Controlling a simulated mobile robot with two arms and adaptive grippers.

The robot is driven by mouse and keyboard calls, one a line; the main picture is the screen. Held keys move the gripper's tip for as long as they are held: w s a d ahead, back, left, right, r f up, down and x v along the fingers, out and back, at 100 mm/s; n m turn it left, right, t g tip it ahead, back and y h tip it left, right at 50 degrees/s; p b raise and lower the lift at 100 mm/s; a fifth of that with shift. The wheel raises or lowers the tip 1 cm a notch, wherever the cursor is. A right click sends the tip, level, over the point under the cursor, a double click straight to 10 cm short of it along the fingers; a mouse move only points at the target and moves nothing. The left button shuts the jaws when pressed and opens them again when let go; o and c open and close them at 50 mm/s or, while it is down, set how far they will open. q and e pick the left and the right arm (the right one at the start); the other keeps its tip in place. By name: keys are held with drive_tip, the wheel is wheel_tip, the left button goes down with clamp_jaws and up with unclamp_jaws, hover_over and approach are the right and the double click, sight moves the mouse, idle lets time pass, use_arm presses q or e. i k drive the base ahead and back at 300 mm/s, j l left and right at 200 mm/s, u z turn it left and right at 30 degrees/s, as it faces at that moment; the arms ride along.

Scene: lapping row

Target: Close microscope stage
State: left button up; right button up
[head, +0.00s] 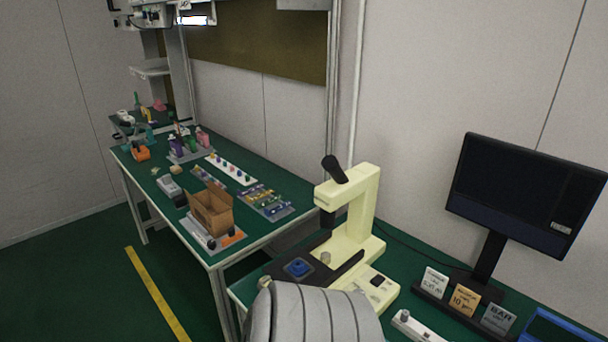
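The cream microscope (363,215) stands upright on the green bench at the center right, with a dark eyepiece tube at its top. Its black stage (318,265) extends to the left from under the head, and a dark plate with a blue round piece (298,268) lies on its outer left part. A grey ribbed part of my own arm covers the bottom center, just in front of the stage and the microscope base. Neither gripper can be seen, so I cannot tell if anything touches the stage.
A monitor (525,194) stands at the right behind several small label cards (464,297). A white strip (417,327) lies near the bottom right. Another green bench at the left holds an open cardboard box (211,211) and small parts. Floor is clear at lower left.

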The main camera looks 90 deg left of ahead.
sight(318, 274)
drive_tip(key=u, duration=1.95)
